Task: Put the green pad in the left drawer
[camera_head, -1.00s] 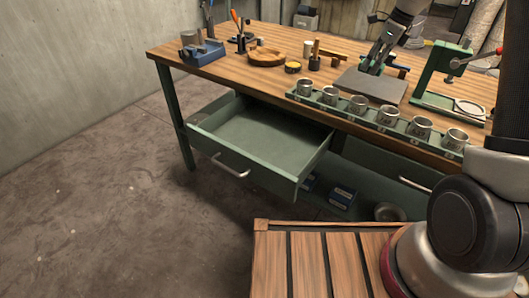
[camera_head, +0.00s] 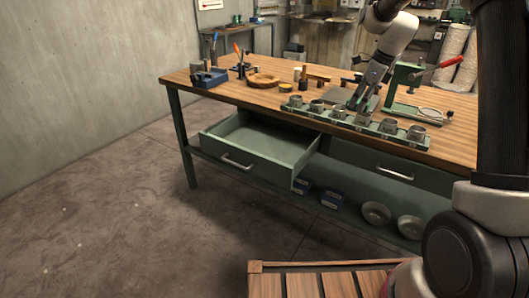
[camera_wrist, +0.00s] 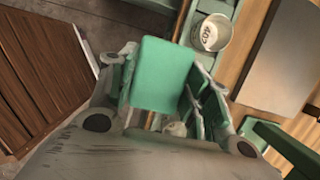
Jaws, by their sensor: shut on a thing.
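The green pad (camera_wrist: 162,72) is a flat, smooth green piece held between the fingers of my gripper (camera_wrist: 160,92) in the wrist view. My gripper also shows in the head view (camera_head: 364,97), pointing down over the bench near the row of metal cups. In that view I cannot make out the pad clearly. The left drawer (camera_head: 238,158) is pulled out under the bench at the left, and its visible floor is bare. My gripper is above the bench top, to the right of the drawer.
A green rack (camera_head: 345,124) of several metal cups runs along the bench's front edge. A grey plate (camera_head: 340,96) lies behind it. A green press (camera_head: 403,85) stands right of my gripper. A slatted wooden surface (camera_head: 300,284) is in front. Floor at the left is clear.

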